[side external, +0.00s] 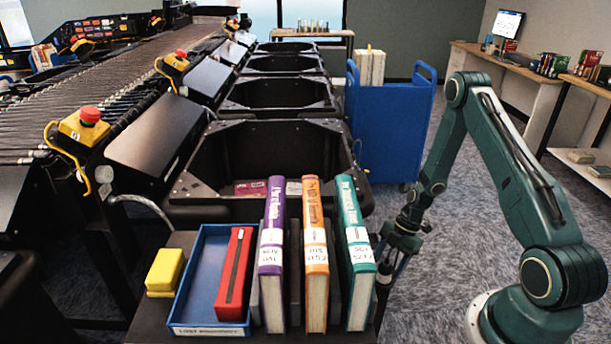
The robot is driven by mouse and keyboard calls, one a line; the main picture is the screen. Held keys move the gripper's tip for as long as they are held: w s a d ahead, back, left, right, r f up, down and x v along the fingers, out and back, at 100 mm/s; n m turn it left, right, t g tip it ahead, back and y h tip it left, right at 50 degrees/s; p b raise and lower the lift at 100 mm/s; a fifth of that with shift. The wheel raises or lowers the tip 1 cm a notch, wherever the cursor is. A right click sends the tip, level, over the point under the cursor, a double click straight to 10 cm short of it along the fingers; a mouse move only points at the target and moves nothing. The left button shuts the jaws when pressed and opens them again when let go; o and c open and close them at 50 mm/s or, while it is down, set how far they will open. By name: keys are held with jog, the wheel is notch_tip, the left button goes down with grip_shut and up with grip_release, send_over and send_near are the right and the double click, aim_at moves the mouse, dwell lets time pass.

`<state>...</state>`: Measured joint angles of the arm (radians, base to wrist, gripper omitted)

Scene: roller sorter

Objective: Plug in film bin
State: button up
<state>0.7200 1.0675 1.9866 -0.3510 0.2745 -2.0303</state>
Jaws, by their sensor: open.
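A row of black bins stands beside the sorter; the nearest bin (190,186) holds a few books, and other bins (232,108) stand behind it. I cannot tell which one is the film bin, as no label for it is readable. No plug or socket can be made out clearly. My gripper (391,272) is open and points down, just right of the teal book and the table with the books. Its fingertips are small and dark and partly merge with a dark shape at the table's right edge. I see nothing clearly held between them.
Purple (271,250), orange (316,250) and teal (355,250) books stand upright on the near table. Left of them, a blue tray (208,268) holds a red case (235,272); a yellow block (165,270) lies beside it. A blue cart (389,130) stands behind my gripper. Carpet right of the bins is open.

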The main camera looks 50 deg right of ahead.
jog(key=w+v, duration=0.1)
jog(key=v, duration=1.2)
jog(key=shift+s, duration=0.5)
jog(key=shift+r, duration=0.1)
jog(key=a+r+m+t+h, duration=0.15)
jog(key=a+r+m, duration=0.35)
jog(key=r, duration=0.6)
jog(key=a+r+m+h, duration=0.2)
jog(key=a+r, duration=0.5)
jog(key=r, duration=0.3)
jog(key=s+a+r+m+t, duration=0.1)
jog(key=s+a+r+m, duration=0.3)
jog(key=s, duration=0.2)
jog(key=s+a+r+m+t, duration=0.2)
jog(key=s+a+r+m, duration=0.2)
jog(key=s, duration=0.3)
jog(key=shift+s+a+r+m+h, duration=0.3)
jog(key=shift+a+r+m+h, duration=0.2)
jog(key=shift+a, duration=0.3)
